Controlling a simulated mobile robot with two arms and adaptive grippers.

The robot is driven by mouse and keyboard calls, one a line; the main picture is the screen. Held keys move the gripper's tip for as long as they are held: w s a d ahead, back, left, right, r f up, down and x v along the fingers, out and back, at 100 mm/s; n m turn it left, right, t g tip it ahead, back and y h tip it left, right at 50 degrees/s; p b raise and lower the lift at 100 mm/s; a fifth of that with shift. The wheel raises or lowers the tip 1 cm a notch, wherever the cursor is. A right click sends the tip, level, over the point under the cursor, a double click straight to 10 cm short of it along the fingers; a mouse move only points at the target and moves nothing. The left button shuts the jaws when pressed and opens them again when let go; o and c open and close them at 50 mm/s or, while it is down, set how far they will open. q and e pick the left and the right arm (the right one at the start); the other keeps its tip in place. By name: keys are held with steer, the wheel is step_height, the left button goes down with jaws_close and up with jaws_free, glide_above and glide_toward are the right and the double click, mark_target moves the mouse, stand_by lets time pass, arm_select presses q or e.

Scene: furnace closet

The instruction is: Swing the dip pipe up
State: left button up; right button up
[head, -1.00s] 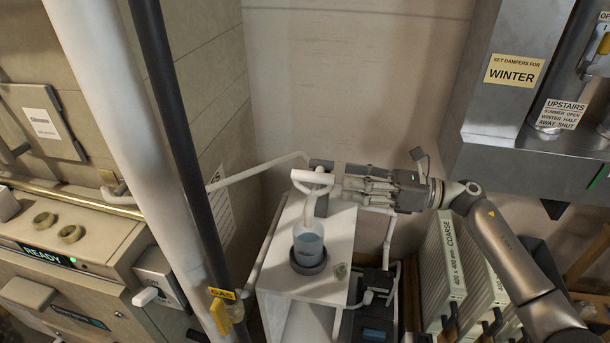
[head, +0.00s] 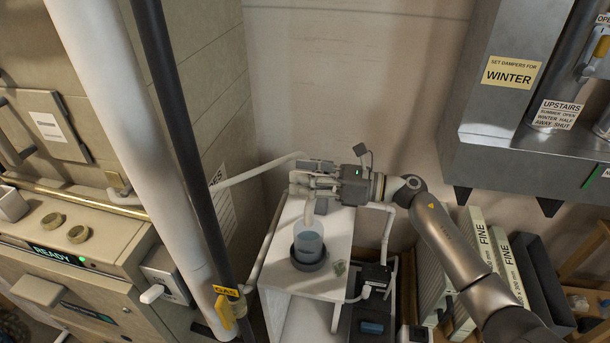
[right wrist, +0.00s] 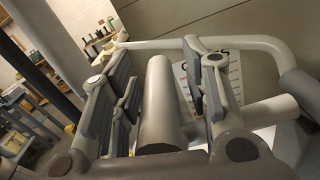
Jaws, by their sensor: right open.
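The dip pipe (head: 308,214) is a pale pipe that comes down into a clear cup of bluish liquid (head: 308,243) on the white stand; its upper end is largely hidden by my right gripper. My right gripper (head: 303,181) reaches in from the right at the pipe's top. In the right wrist view, my gripper's fingers (right wrist: 158,95) are apart, with a grey cylinder (right wrist: 160,105) between them. I cannot tell whether either finger touches it. My left gripper is not in view.
The dark gas pipe (head: 180,130) and a thick white pipe (head: 125,130) stand at the left. Filter boxes (head: 470,270) stand at the lower right. A metal duct cabinet (head: 500,110) hangs upper right.

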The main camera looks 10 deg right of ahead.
steer(key=shift+c, duration=0.2)
jaws_close()
steer(key=shift+w+d+r+m+p, duration=0.1)
steer(key=shift+w+r+m+p, duration=0.15)
steer(key=shift+r+m, duration=0.2)
steer(key=shift+w+d+r+m+p, duration=0.1)
steer(key=shift+w+r+m+p, duration=0.1)
steer(key=shift+r+m, duration=0.2)
steer(key=w+d+r+m+b, duration=0.1)
steer(key=w+d+r+m, duration=0.1)
steer(key=w+m, duration=0.3)
steer(key=w+d+r+m+b, duration=0.1)
steer(key=w+d+r+m, duration=0.1)
steer(key=w+m, duration=0.4)
steer(key=shift+w+d+r+m, duration=0.25)
steer(key=shift+d+r+m, duration=0.1)
steer(key=shift+r+m, duration=0.6)
steer(key=shift+f, duration=0.15)
